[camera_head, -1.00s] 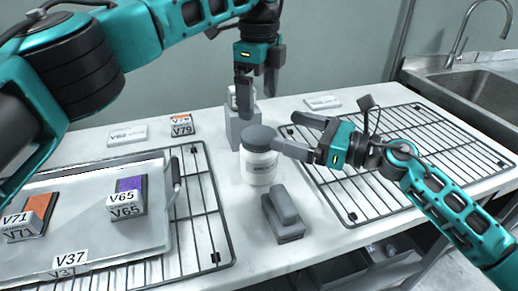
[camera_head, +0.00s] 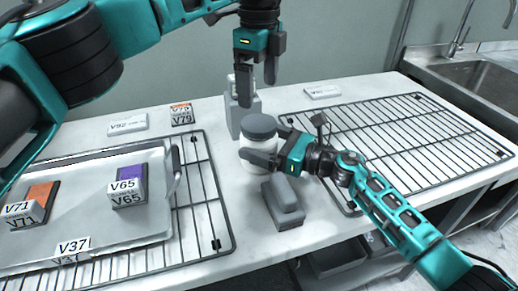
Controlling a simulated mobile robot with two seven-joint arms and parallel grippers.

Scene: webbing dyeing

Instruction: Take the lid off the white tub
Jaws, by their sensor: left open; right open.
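The white tub (camera_head: 258,169) stands upright on the counter with its grey lid (camera_head: 260,125) on top. My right gripper (camera_head: 266,143) is open and reaches in from the right at the height of the tub's upper body. One finger lies across the tub's front and the other shows behind its right side, below the lid. I cannot tell whether they touch the tub. My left gripper (camera_head: 257,86) is open and empty, pointing down above and just behind the lid. The tub's label is hidden by the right gripper's front finger.
A grey block-shaped tool (camera_head: 283,203) lies just in front of the tub, and a grey stand (camera_head: 236,117) is just behind it. A tray (camera_head: 100,240) with swatch blocks sits on the left rack (camera_head: 212,215). The right rack (camera_head: 420,140) is empty. A sink (camera_head: 480,85) is at far right.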

